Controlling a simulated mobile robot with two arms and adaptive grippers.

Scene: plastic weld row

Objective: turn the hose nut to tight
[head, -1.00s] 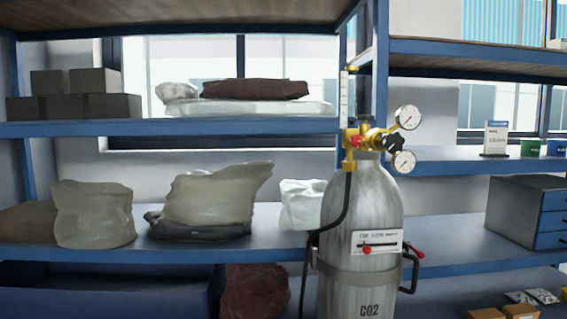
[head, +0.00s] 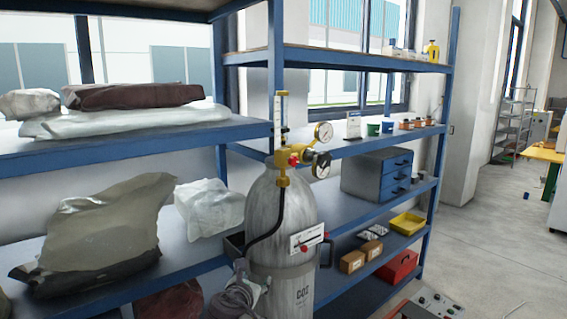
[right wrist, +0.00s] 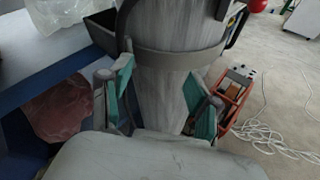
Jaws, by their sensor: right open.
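A grey CO2 cylinder (head: 292,225) stands upright in front of the blue shelving. A brass regulator (head: 290,157) with two gauges and a clear flow tube sits on its top. The black hose (head: 277,220) hangs from a small brass fitting (head: 283,181) under the regulator. I cannot make out a separate hose nut or how tight it is. My right gripper (head: 240,296) is low at the cylinder's left side, well below the regulator. In the right wrist view its teal-padded fingers (right wrist: 163,92) are open, with the cylinder body (right wrist: 165,80) beyond them. My left gripper is not in view.
Shelves left of the cylinder hold plastic-wrapped bags (head: 95,235). Right of it are a blue drawer cabinet (head: 377,175), a yellow tray (head: 407,223) and a red box (head: 397,266). Open floor (head: 500,240) lies at the right.

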